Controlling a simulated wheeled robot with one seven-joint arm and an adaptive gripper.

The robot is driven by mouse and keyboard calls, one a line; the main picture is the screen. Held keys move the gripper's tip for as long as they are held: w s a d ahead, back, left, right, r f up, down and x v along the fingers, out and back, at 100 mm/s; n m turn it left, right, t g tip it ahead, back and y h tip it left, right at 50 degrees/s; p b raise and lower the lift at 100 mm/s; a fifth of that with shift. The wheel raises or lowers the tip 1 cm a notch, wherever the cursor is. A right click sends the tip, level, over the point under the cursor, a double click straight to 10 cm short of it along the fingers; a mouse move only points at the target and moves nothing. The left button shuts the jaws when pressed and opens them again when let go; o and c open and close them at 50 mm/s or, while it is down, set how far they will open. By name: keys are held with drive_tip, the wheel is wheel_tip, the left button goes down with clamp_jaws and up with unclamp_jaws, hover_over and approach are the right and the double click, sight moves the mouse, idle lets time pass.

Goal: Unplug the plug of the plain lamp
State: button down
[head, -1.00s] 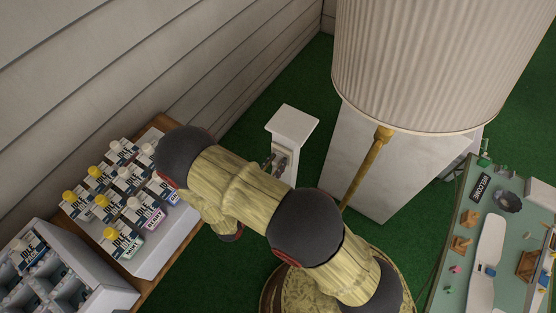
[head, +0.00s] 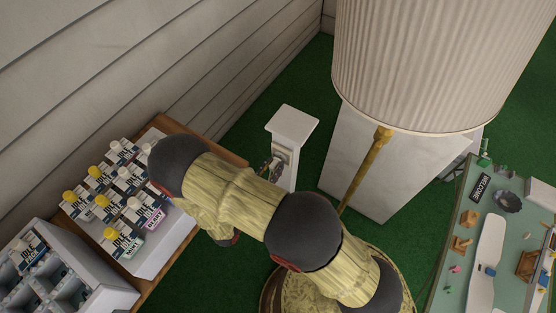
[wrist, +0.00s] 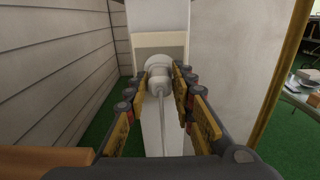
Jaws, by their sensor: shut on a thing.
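A white round plug (wrist: 158,76) with a pale cord (wrist: 161,115) hanging down shows in the wrist view. It is in front of a beige socket plate (wrist: 176,44) on a white post (wrist: 152,14). My gripper (wrist: 160,82) is shut on the plug, one finger on each side. I cannot tell whether the plug's face touches the plate. In the head view, the post (head: 292,121) stands on the green floor, and my gripper (head: 272,168) is at its left face, partly hidden by my arm. A lamp (head: 430,65) with a plain pleated shade and brass pole stands to the right.
A wooden table (head: 172,262) at left holds several small bottles on a white stand (head: 168,252) and a compartmented rack (head: 108,292). A large white block (head: 352,165) is behind the lamp pole. A green table (head: 450,262) with small items is at right. Siding walls the left.

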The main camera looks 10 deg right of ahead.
sight(271, 170)
drive_tip(key=shift+v, duration=2.1)
